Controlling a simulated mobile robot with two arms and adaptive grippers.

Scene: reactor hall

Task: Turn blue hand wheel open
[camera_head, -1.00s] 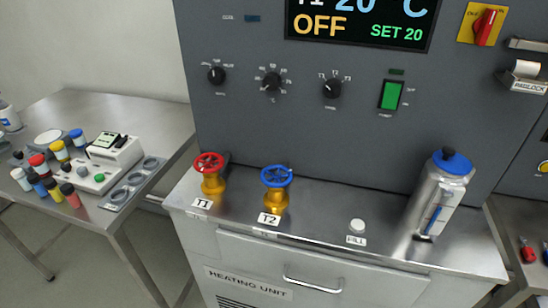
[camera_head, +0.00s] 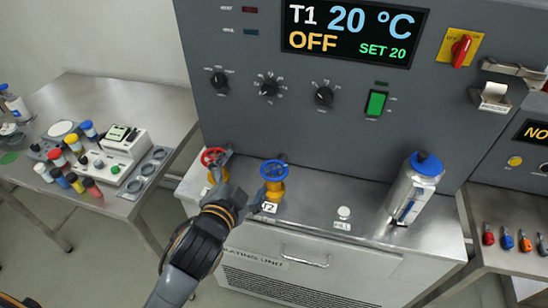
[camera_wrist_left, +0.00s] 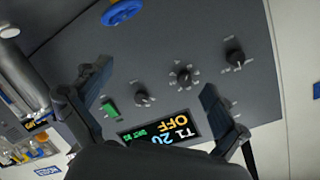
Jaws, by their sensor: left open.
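The blue hand wheel (camera_head: 274,170) sits on a brass valve on top of the heating unit, behind the T2 label. In the left wrist view the blue wheel (camera_wrist_left: 122,11) shows at the top edge, beyond the fingertips. My left gripper (camera_head: 240,183) is just left of the blue wheel, in front of the red hand wheel (camera_head: 213,156), and partly hides the red wheel's valve and labels. In the left wrist view the fingers (camera_wrist_left: 155,85) are spread wide with nothing between them. No contact with the blue wheel shows. My right gripper is not in view.
A silver flask with a blue cap (camera_head: 413,188) stands at the right of the heating unit top (camera_head: 320,200), with a white fill cap (camera_head: 344,212) nearer. The control panel (camera_head: 340,125) rises behind. A side table (camera_head: 90,100) at left holds several small bottles.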

